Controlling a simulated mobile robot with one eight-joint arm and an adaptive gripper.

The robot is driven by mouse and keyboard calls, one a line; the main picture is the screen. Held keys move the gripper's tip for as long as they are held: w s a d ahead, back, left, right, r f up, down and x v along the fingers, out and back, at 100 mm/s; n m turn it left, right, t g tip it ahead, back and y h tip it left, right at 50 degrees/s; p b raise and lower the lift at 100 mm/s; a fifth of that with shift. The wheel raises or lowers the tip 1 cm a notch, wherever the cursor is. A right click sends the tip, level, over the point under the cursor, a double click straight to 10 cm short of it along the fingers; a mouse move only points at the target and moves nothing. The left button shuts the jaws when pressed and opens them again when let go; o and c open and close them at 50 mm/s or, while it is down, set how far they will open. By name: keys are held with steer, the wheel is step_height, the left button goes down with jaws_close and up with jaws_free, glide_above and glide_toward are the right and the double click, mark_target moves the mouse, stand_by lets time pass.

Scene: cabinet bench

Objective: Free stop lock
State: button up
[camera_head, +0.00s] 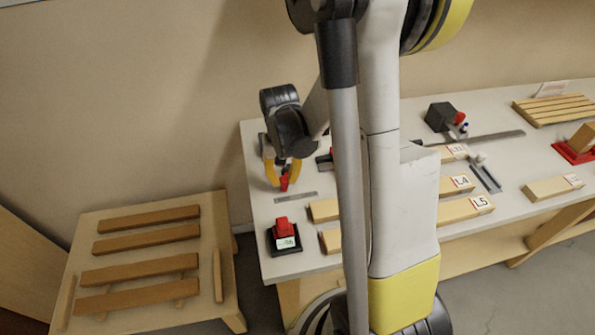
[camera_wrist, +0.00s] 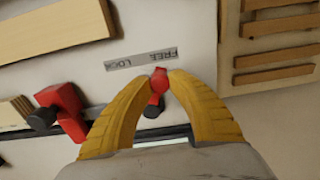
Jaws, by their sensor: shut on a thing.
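The stop lock's small red handle (camera_wrist: 158,80) shows between the fingertips in the wrist view, with a dark round part beside it. My gripper (camera_wrist: 162,88) has yellow fingers closed around this red handle. In the head view my gripper (camera_head: 283,174) is low over the bench's left end, with the red piece (camera_head: 284,183) at its tips. A grey label strip (camera_wrist: 141,60) lies beside the handle, its upside-down lettering seeming to read FREE and LOCK. The handle's tip is near the FREE end. The fingers hide part of the lock mechanism.
A red clamp part (camera_wrist: 66,112) with a black knob is left of the fingers in the wrist view. A red block on a black base (camera_head: 284,238) stands at the bench's front left. Wooden boards (camera_head: 466,208) lie to the right. A slatted wooden rack (camera_head: 140,247) stands left.

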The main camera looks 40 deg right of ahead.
steer(key=shift+w+a, duration=0.45)
steer(key=shift+w, duration=0.15)
stand_by(0.6)
steer(key=o, duration=0.8)
steer(key=shift+o, duration=0.2)
steer(key=shift+r, duration=0.15)
step_height(320, 180, up, 9)
steer(key=p, duration=0.6)
